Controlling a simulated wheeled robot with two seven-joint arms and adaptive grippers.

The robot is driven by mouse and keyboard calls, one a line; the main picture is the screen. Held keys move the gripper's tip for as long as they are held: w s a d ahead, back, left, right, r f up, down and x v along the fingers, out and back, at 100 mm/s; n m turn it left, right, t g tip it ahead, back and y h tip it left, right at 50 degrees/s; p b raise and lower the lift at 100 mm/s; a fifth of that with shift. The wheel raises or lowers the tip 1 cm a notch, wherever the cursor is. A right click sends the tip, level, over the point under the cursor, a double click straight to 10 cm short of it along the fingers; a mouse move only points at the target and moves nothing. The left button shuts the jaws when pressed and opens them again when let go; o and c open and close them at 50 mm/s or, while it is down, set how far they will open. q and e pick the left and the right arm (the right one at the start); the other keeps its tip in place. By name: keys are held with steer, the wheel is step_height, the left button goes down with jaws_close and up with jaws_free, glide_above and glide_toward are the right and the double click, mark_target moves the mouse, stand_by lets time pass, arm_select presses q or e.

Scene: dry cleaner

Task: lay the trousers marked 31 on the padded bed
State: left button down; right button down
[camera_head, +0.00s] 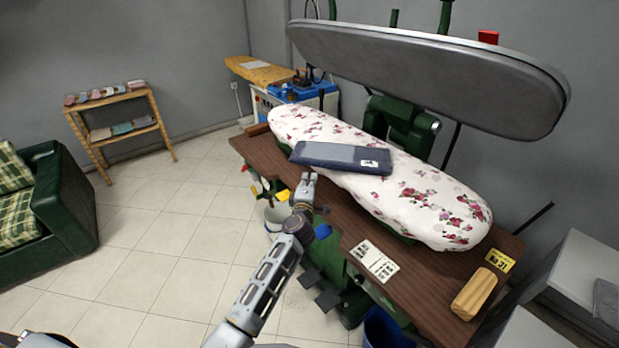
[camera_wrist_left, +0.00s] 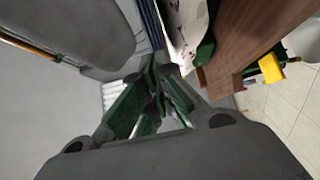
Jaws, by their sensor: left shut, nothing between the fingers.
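The folded dark blue trousers (camera_head: 335,157) lie across the floral padded bed (camera_head: 425,197) of the press, flat, near its left-middle part. A small white tag (camera_head: 371,164) sits on them; its number is too small to read. My left gripper (camera_head: 308,181) is shut and empty, just in front of the bed's near edge and apart from the trousers. In the left wrist view, the gripper (camera_wrist_left: 158,72) has a dark blue edge of the trousers (camera_wrist_left: 151,22) beyond its tips. My right gripper is not in view.
The raised grey press head (camera_head: 430,75) hangs over the bed. The brown table (camera_head: 400,270) holds a printed sheet (camera_head: 375,261), a yellow card (camera_head: 500,260) and a wooden block (camera_head: 473,293). A grey cloth (camera_head: 607,302) lies at right. The tiled floor at left is clear.

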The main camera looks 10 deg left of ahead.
arm_select(q)
steer(key=s, duration=0.7)
steer(key=shift+s+d+p, duration=0.3)
steer(key=shift+s+d, duration=0.1)
steer(key=shift+d, duration=0.05)
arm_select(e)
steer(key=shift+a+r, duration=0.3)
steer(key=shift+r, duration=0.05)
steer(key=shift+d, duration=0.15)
